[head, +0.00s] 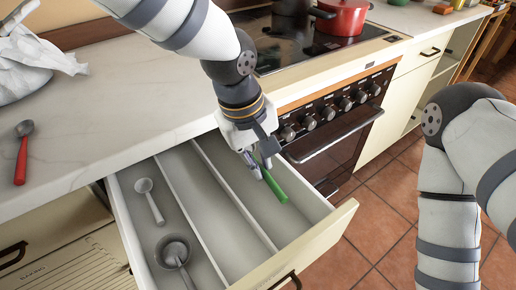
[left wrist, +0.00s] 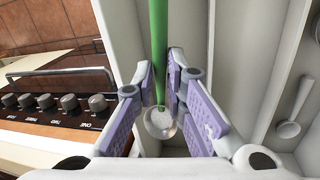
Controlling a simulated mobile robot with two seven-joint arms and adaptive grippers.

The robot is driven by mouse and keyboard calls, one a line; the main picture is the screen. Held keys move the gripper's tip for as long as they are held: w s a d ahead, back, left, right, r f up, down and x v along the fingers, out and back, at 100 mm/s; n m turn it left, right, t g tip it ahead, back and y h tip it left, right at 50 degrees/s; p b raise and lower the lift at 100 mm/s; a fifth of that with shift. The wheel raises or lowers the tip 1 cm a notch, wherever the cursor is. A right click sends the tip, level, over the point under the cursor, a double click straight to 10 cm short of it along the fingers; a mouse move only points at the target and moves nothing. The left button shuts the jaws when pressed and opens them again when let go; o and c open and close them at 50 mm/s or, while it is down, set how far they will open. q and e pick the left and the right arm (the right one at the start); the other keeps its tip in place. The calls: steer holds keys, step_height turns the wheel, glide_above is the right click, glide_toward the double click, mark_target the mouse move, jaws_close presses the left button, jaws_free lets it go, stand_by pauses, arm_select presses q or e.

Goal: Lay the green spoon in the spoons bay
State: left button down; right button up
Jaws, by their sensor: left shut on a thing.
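The green spoon (head: 274,187) is in my left gripper (head: 262,169), above or inside the right-hand bay of the open drawer. In the left wrist view, the shut fingers (left wrist: 161,88) hold the spoon upright in the picture, its green handle (left wrist: 158,38) pointing up and its bowl (left wrist: 160,123) low between the pads. I cannot tell whether it touches the bay floor. The left bay of the drawer (head: 128,222) holds a grey spoon (head: 148,196) and a grey ladle-like spoon (head: 175,252). The middle bay is empty. My right gripper is out of view.
Thin dividers (head: 236,193) separate the bays. A red-handled spoon (head: 21,155) lies on the counter (head: 100,105) at left, near a crumpled white cloth (head: 35,55). The stove (head: 325,125) with a red pot (head: 341,17) stands beyond the drawer. My right arm is at the right.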

arm_select(q)
steer(key=f, duration=0.1)
steer(key=f+b, duration=0.1)
steer(key=f, duration=0.3)
steer(key=shift+s+f+b, duration=0.1)
steer(key=shift+s+b, duration=0.2)
steer(key=shift+b, duration=0.1)
steer(key=shift+a+x, duration=0.15)
steer(key=shift+x, duration=0.65)
steer(key=shift+a+x, duration=0.1)
steer(key=shift+x, duration=0.7)
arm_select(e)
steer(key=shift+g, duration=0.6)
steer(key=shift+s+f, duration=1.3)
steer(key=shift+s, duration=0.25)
arm_select(q)
steer(key=shift+a, duration=0.1)
steer(key=c, duration=1.2)
jaws_free()
